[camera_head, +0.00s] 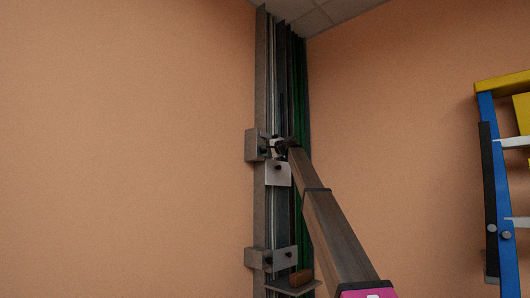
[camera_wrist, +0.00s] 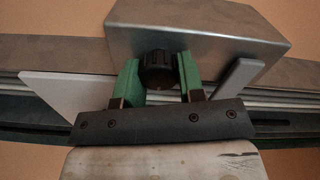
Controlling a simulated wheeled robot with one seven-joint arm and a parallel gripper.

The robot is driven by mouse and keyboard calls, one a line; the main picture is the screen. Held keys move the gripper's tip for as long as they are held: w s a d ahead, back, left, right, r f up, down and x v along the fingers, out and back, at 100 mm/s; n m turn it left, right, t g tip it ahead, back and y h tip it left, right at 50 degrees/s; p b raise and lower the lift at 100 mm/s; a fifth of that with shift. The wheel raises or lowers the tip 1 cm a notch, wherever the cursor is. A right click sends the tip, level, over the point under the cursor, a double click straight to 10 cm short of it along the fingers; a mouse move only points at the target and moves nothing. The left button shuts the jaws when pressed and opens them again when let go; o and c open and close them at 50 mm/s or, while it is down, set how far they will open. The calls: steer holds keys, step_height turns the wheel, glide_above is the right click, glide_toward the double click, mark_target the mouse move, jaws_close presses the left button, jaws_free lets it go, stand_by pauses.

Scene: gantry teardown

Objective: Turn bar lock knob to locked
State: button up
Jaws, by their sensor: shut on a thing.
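The black ribbed lock knob (camera_wrist: 158,73) sits at the front of a grey metal block (camera_wrist: 215,28) in the wrist view. My gripper (camera_wrist: 158,66) has one green finger on each side of the knob and is shut on it. In the head view my gripper (camera_head: 277,145) is at the upper grey block (camera_head: 251,145) on the tall metal gantry column (camera_head: 261,85). The knob's far side is hidden by the fingers, and no lock marking can be read.
A pale plate (camera_head: 278,174) sits just below my gripper. Lower on the column are another block (camera_head: 254,258) and a small shelf holding a brown object (camera_head: 301,276). A blue and yellow ladder (camera_head: 489,150) stands at the right. The left wall is bare.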

steer(key=shift+m, duration=0.4)
steer(key=o, duration=0.9)
steer(key=shift+d, duration=0.1)
steer(key=v, duration=1)
steer(key=shift+s+d, duration=0.25)
steer(key=shift+f, duration=0.15)
